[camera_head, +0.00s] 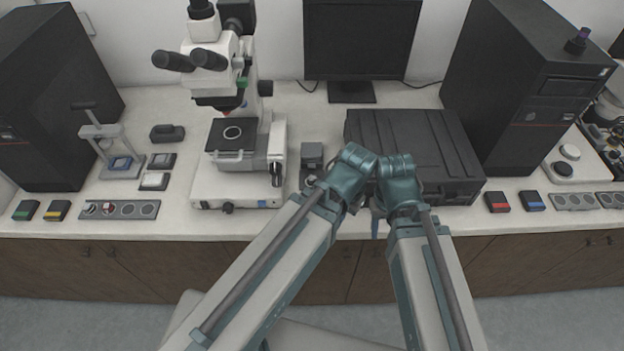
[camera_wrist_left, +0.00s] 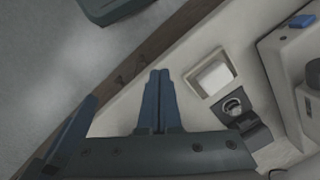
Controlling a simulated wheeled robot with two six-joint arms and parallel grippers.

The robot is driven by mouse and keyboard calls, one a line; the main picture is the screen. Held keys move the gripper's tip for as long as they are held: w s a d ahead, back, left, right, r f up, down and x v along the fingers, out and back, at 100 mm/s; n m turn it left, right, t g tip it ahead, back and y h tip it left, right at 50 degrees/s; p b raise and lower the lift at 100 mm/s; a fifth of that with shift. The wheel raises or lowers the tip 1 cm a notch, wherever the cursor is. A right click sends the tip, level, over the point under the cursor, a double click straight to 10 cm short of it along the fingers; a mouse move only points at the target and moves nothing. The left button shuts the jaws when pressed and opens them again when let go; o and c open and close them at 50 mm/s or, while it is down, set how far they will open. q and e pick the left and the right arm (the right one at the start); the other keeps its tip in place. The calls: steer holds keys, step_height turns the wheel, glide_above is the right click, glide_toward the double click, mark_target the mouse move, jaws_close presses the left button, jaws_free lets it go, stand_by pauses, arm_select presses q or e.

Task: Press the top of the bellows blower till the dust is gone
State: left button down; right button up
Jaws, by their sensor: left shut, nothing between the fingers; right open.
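A small grey block on a dark base (camera_head: 312,153) stands right of the microscope; it looks like the bellows blower, but I cannot be sure. In the left wrist view a dark block with a round ring on it (camera_wrist_left: 237,108) and a pale square piece (camera_wrist_left: 211,76) lie on the bench, right of the fingers. My left gripper (camera_wrist_left: 158,75) is shut and empty, apart from both. My right gripper (camera_head: 376,223) hangs near the bench's front edge, mostly behind its own wrist; it is open. No dust can be made out.
The microscope (camera_head: 240,188) stands close on the left, and a wide black case (camera_head: 415,135) lies behind my wrists. A monitor (camera_head: 360,40) is at the back. A lever press (camera_head: 122,165) stands at the left. Two dark towers flank the bench.

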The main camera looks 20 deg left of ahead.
stand_by(0.8)
arm_select(q)
step_height(320, 180, up, 10)
steer(key=n+t+y+p, duration=0.4)
steer(key=n+t+y, duration=0.1)
steer(key=t+y, duration=0.1)
glide_above(307, 145)
steer(key=s+d, duration=0.2)
steer(key=d, duration=0.1)
steer(key=shift+s+a+r, duration=0.15)
steer(key=shift+a+r, duration=0.05)
steer(key=shift+a, duration=0.05)
step_height(307, 145, down, 9)
steer(key=b, duration=0.9)
steer(key=shift+f+b, duration=0.35)
steer(key=shift+b, duration=0.1)
